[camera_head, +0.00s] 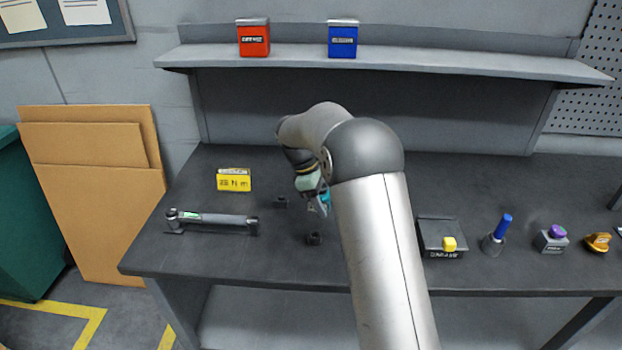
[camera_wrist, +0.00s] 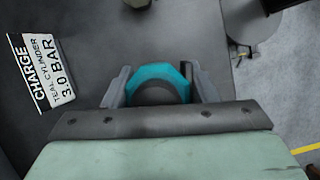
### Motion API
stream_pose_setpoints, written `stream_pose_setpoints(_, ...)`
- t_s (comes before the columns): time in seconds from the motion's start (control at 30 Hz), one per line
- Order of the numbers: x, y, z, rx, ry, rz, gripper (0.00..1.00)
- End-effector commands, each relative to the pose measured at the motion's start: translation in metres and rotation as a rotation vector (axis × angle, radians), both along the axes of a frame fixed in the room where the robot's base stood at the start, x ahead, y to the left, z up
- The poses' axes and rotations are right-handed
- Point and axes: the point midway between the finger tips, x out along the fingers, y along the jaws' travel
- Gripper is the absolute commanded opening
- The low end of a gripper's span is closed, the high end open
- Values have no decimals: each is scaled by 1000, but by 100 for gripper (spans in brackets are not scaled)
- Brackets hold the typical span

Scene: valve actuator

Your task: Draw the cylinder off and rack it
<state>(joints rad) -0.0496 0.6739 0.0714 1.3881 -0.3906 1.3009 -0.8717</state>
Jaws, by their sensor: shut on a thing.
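My gripper (camera_head: 318,201) is low over the middle of the bench, partly hidden behind my own arm. It is shut on a teal cylinder (camera_head: 326,197). In the wrist view the cylinder (camera_wrist: 160,74) shows as a teal rim around a dark centre, with a grey finger of the gripper (camera_wrist: 159,84) on each side. Its lower end is hidden, so I cannot tell whether it touches anything below. A white card (camera_wrist: 46,72) reading "CHARGE TEAL CYLINDER 3.0 BAR" shows at the left of the wrist view. I cannot make out a rack for certain.
A grey bar-shaped tool (camera_head: 215,219) and a yellow label block (camera_head: 234,180) lie left. Small black blocks (camera_head: 313,239) are near my gripper. A dark box (camera_head: 436,232) with a yellow knob, a blue-handled item (camera_head: 503,227) and a purple-topped block (camera_head: 552,239) stand right.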

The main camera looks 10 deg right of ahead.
Motion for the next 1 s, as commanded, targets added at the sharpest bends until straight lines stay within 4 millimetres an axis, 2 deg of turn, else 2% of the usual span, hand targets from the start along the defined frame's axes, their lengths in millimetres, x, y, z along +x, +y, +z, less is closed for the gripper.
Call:
stream_pose_setpoints(0.03,4,5,4,-3,8,75,21)
stream_pose_setpoints(0.17,10,13,-4,-4,15,180,21)
stream_pose_setpoints(0.63,10,13,-4,-4,15,184,21)
stream_pose_setpoints(1.0,10,13,-36,-5,16,183,21)
